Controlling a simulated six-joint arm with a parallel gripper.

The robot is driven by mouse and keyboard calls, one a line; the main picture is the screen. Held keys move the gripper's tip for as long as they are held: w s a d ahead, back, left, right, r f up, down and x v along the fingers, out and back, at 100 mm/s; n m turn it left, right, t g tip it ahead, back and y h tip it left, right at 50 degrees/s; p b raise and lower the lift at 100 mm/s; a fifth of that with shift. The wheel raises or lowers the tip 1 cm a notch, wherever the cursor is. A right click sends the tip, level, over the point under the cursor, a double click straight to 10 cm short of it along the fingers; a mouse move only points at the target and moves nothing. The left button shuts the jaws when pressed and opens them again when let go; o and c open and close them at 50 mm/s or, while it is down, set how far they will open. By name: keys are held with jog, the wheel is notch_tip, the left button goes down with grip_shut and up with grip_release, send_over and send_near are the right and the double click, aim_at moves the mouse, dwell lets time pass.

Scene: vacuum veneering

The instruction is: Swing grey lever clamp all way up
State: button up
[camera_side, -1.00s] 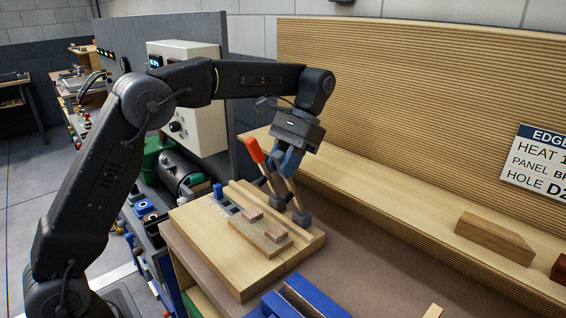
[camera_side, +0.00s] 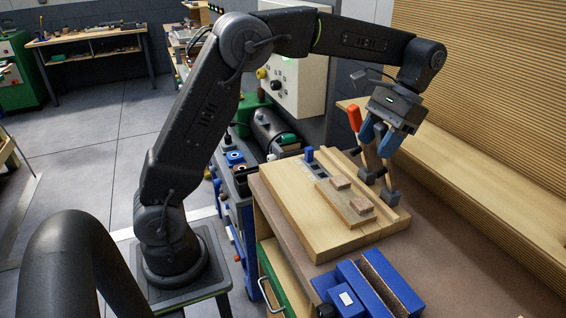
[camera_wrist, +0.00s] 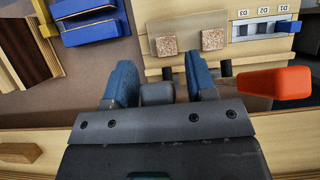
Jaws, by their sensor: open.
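My gripper (camera_side: 376,147) points down over the far edge of the wooden fixture board, its two blue fingers apart. In the wrist view, the grey lever clamp (camera_wrist: 157,93) shows as a grey end between the open fingers, with a gap to each side. In the side view its dark grey foot (camera_side: 390,197) stands at the board's far edge and its lever rises toward my fingers, which hide the top. The neighbouring clamp has an orange handle (camera_side: 354,117), also in the wrist view (camera_wrist: 272,83); it stands just left of my gripper in the side view.
The board (camera_side: 300,215) carries a small panel (camera_side: 345,203) with two cork-like pads. A blue pin (camera_side: 309,154) stands by the labelled holes. A blue slotted holder (camera_side: 362,290) sits on the near bench. A wooden shelf (camera_side: 470,180) runs behind the clamps.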

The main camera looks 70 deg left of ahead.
jog(key=s+f+t, duration=0.5)
jog(key=s, duration=0.1)
notch_tip(320, 180, up, 14)
jog(key=s+f+t, duration=0.6)
jog(key=s+f, duration=0.4)
jog(key=s, duration=0.5)
jog(key=shift+a, duration=0.3)
dwell(0.3)
